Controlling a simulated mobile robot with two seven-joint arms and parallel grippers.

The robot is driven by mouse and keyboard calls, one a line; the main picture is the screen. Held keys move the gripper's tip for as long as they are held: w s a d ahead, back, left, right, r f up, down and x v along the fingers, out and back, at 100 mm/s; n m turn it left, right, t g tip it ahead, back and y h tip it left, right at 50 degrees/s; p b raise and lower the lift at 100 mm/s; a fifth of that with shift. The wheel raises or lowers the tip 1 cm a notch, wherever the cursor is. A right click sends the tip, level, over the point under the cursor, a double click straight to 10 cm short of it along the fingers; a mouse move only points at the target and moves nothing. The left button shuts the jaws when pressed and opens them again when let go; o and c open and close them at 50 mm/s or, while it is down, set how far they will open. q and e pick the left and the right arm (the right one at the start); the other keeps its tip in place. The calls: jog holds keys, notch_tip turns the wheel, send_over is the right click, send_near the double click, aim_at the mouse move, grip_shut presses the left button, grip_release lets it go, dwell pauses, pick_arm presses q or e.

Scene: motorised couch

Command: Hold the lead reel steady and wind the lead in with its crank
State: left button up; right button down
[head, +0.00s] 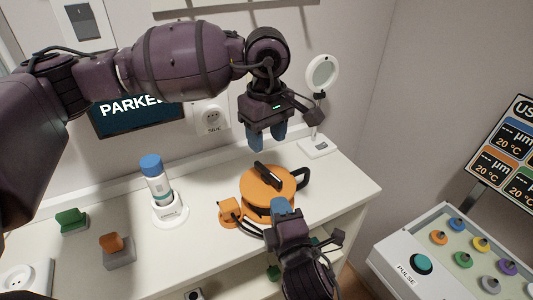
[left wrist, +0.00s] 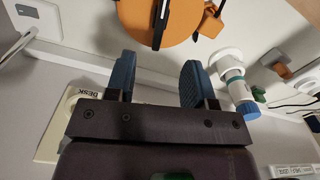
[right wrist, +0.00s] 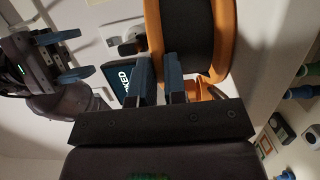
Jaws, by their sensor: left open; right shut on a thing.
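The lead reel (head: 258,187) is an orange disc lying on the white desk, with a black loop handle at its right. Its black crank (head: 267,174) lies across the top and also shows in the left wrist view (left wrist: 162,18). The orange lead end (head: 230,211) and black lead are at the reel's left. My right gripper (head: 281,206) is at the reel's front edge, shut on part of it; the gripped part is mostly hidden behind the fingers. My left gripper (head: 267,140) is open and empty, above and behind the reel, apart from the crank.
A white bottle with a blue cap (head: 152,167) stands in a holder left of the reel. A ring lamp (head: 321,75) stands behind right. A control panel (head: 425,262) is at right.

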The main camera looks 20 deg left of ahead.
aim_at(269, 171)
pick_arm(q)
jog(key=shift+r, duration=1.4)
jog(key=s+d+f+t+y, duration=0.1)
jog(key=s+d+t+y, duration=0.2)
jog(key=d+y, duration=0.1)
jog(key=shift+g, duration=0.3)
jog(key=x, duration=1.1)
jog(key=shift+w+d+f, duration=0.2)
jog(key=shift+f, duration=0.25)
jog(key=shift+c, duration=0.3)
grip_shut()
